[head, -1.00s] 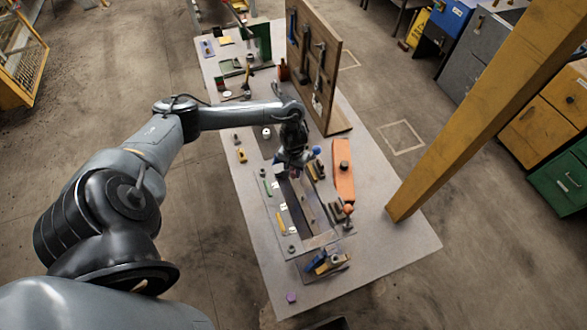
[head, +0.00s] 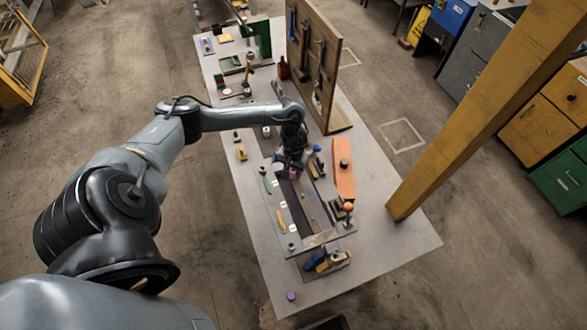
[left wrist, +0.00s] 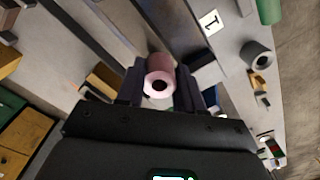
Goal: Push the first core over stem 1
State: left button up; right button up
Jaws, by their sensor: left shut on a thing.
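My left gripper (head: 293,172) is over the long dark mould (head: 310,205) on the table. In the left wrist view, its dark fingers (left wrist: 160,88) are shut on a pink hollow core (left wrist: 159,62), one on each side. The core's round open end with a dark hole faces the wrist camera. The pink of the core (head: 295,175) barely shows under the gripper in the head view. A white label reading 1 (left wrist: 211,22) lies close by. Stem 1 cannot be made out; the core and gripper hide the spot below. My right gripper is not in view.
A grey hollow cylinder (left wrist: 257,55) stands near the mould. An upright tool board (head: 318,65) stands behind. The near right table (head: 385,250) is clear.

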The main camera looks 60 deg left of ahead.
pick_arm(q)
jog(key=shift+f, duration=0.75)
jog(key=o, duration=1.1)
jog(key=shift+r, duration=0.1)
notch_tip(320, 180, up, 11)
jog(key=shift+f+p, duration=0.15)
jog(key=shift+p, duration=0.2)
